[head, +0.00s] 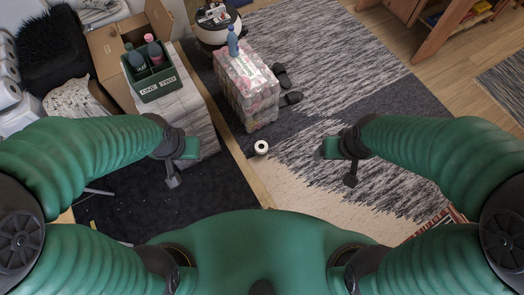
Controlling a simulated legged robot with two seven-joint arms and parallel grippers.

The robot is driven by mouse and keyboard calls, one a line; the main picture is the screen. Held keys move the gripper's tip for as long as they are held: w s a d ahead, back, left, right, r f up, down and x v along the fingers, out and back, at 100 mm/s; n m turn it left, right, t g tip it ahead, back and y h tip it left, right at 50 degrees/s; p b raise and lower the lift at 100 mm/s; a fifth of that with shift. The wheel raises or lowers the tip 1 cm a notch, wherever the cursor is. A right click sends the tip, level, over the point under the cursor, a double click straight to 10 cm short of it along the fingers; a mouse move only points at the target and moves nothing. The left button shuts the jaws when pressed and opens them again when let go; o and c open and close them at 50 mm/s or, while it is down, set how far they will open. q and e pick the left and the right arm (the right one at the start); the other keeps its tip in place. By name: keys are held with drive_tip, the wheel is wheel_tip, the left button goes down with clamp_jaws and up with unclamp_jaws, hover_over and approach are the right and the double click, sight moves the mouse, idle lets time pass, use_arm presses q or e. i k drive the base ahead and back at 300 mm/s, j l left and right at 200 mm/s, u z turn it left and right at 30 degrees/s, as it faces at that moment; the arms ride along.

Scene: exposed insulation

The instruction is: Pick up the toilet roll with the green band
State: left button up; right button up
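A small white toilet roll (261,147) with a dark core hole lies alone on the floor, near the boundary of the dark mat and the pale patterned rug. No green band can be made out on it. A plastic-wrapped pack of rolls (262,105) stands behind it, with a green-and-white label on top. My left gripper (185,169) is to the left of the single roll, with its fingers apart and empty. My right gripper (334,169) is to its right, also with fingers apart and empty. Neither touches the roll.
A blue bottle (232,41) stands on the pack. Dark shoes (287,88) lie to its right. A green crate (154,84) with bottles and a cardboard box (106,50) are at left. A wooden shelf (440,28) is back right. Floor around the roll is clear.

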sight(261, 147)
drive_tip(key=i+j, duration=0.1)
drive_tip(key=i, duration=0.35)
drive_tip(key=i+j+z, duration=0.15)
drive_tip(key=i, duration=0.3)
drive_tip(key=i+j, duration=0.1)
drive_tip(key=i, duration=0.35)
